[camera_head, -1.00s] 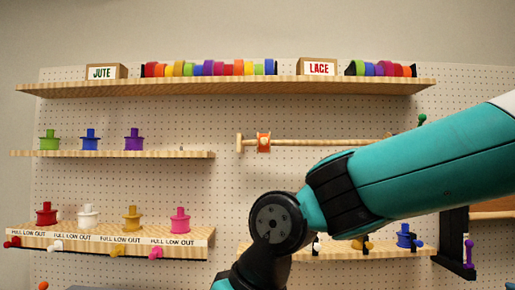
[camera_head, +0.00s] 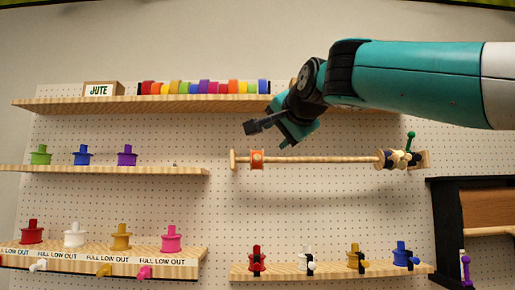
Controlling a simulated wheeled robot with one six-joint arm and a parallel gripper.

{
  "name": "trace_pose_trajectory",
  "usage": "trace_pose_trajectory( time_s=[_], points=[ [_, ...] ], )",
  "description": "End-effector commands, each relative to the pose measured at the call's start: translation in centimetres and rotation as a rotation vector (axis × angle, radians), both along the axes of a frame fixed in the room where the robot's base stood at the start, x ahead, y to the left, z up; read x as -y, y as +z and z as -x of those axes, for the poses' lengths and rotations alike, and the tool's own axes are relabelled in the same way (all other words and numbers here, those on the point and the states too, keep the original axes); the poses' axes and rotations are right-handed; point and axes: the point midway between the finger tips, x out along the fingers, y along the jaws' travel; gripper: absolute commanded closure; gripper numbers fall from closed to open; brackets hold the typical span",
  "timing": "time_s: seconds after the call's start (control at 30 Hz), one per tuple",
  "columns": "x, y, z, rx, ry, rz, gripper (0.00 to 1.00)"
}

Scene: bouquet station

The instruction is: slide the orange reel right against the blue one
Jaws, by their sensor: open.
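The orange reel (camera_head: 257,159) sits on a horizontal wooden rod (camera_head: 320,159) close to the rod's left end. A cluster of dark and cream reels (camera_head: 392,159) is on the rod near its right end; I cannot tell for sure which of them is blue. A bare length of rod lies between the orange reel and that cluster. My gripper (camera_head: 267,136) is open and empty, in the picture just above the orange reel and apart from it. Its distance in depth from the rod is hard to tell.
An upper shelf (camera_head: 60,105) holds a JUTE box (camera_head: 100,90) and several ribbon rolls; my arm hides its right part. A blue spool (camera_head: 82,155) stands on the left shelf and another blue spool (camera_head: 402,255) on the lower right shelf. A green knob (camera_head: 410,140) rises at the rod's right end.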

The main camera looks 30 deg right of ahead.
Motion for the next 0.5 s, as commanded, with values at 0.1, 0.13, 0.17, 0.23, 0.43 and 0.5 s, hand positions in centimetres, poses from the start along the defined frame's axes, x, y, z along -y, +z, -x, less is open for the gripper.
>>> trace_pose_trajectory(
  time_s=[0.1,0.13,0.17,0.23,0.43,0.5],
  points=[
    [0.2,0.6,-0.5,-0.002,0.000,-0.002,0.51],
    [0.2,0.6,-0.6,-0.003,0.002,-0.002,0.51],
    [0.3,0.5,-0.8,-0.004,0.002,-0.004,0.51],
    [0.3,0.3,-1.0,-0.004,0.005,-0.009,0.51],
    [1.6,-1.4,-5.8,-0.006,0.004,-0.008,0.51],
    [2.0,-1.7,-7.3,-0.005,0.006,-0.008,0.51]
  ],
)
